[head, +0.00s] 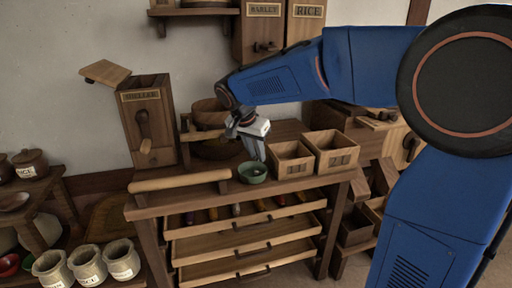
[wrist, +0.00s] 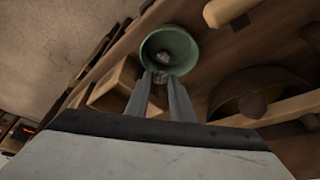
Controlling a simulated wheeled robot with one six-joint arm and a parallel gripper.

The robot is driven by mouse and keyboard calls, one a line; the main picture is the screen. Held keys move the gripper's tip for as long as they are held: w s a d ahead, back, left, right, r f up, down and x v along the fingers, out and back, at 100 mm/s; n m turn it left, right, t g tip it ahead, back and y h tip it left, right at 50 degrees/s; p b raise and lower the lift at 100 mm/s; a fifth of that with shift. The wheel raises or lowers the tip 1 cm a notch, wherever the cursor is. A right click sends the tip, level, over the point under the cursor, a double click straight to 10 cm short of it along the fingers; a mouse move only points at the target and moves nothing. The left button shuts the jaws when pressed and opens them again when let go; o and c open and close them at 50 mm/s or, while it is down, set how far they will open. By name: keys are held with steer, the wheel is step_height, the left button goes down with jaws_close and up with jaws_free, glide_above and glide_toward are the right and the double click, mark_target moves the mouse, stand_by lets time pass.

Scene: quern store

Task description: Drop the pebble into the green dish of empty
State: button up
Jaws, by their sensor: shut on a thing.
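The green dish (head: 243,176) stands on the bench top, left of two small wooden boxes. My gripper (head: 259,159) points down right over it. In the wrist view the dish (wrist: 184,40) lies just beyond my fingertips (wrist: 161,80). My gripper is shut on a small grey pebble (wrist: 160,77) between the tips, mostly hidden by the fingers. Another small greyish thing (wrist: 164,57) shows inside the dish; I cannot tell exactly what it is. In the head view the pebble is too small to make out.
Two open wooden boxes (head: 291,172) (head: 332,165) stand close right of the dish. A wooden roller-like bar (head: 180,181) lies along the bench to the left. A tall labelled bin (head: 150,120) with its lid raised stands at the left. Open drawers (head: 240,245) jut out below the bench top.

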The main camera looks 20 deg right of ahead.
steer(key=shift+f, duration=1.45)
steer(key=o, duration=1.1)
steer(key=v, duration=1.7)
steer(key=shift+a+r, duration=0.1)
steer(key=shift+r, duration=0.15)
